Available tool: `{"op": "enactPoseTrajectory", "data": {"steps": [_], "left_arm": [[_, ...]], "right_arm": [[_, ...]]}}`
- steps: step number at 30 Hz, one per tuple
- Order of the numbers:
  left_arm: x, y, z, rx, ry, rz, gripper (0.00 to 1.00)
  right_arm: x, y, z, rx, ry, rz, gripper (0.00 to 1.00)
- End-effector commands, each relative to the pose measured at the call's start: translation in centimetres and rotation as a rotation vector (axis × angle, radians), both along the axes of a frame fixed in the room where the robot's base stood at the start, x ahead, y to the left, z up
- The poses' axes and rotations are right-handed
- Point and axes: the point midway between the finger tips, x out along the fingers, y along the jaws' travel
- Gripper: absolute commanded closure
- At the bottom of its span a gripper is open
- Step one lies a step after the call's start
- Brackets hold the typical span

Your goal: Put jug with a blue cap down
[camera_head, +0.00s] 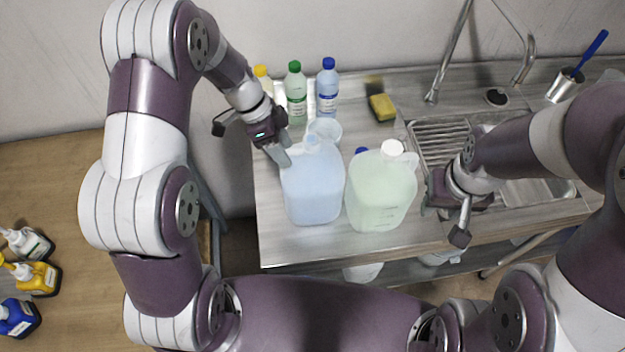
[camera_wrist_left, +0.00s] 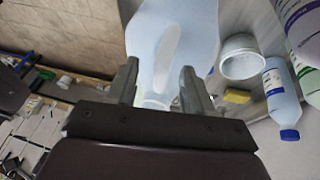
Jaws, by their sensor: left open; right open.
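The pale blue jug with a blue cap (camera_head: 313,188) appears to stand upright on the steel counter (camera_head: 285,248). My left gripper (camera_head: 282,156) is at its upper left side, near the handle. In the left wrist view, the open fingers of my left gripper (camera_wrist_left: 160,82) are on either side of the lower picture part of the jug (camera_wrist_left: 195,35), with gaps visible beside it. My right gripper (camera_head: 446,212) is open and empty, to the right of a pale green jug with a white cap (camera_head: 380,192).
Bottles with yellow (camera_head: 262,72), green (camera_head: 296,95) and blue (camera_head: 327,90) caps stand at the back. A white cup (camera_head: 326,128) is behind the blue jug. A sponge (camera_head: 382,107) lies near the sink (camera_head: 545,192). The counter's front strip is clear.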

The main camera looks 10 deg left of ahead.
Motion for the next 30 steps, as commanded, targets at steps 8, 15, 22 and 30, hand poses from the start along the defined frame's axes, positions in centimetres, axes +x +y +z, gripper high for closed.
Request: {"op": "enactPoseTrajectory", "data": {"steps": [8,15,22,30], "left_arm": [[0.0,0.0,-0.2,0.000,-0.001,0.000,0.68],[0.0,-0.1,-0.2,0.000,-0.001,0.000,1.00],[0.1,0.0,0.1,0.000,-0.003,0.001,1.00],[0.1,0.0,4.9,0.000,-0.009,0.000,1.00]], "right_arm": [[0.0,0.0,-0.1,0.000,0.002,0.000,0.57],[0.0,0.0,-0.1,0.000,0.002,0.000,0.57],[0.0,0.0,-0.3,0.000,0.001,0.000,0.57],[0.0,0.0,-1.9,0.000,0.002,0.000,0.57]]}}
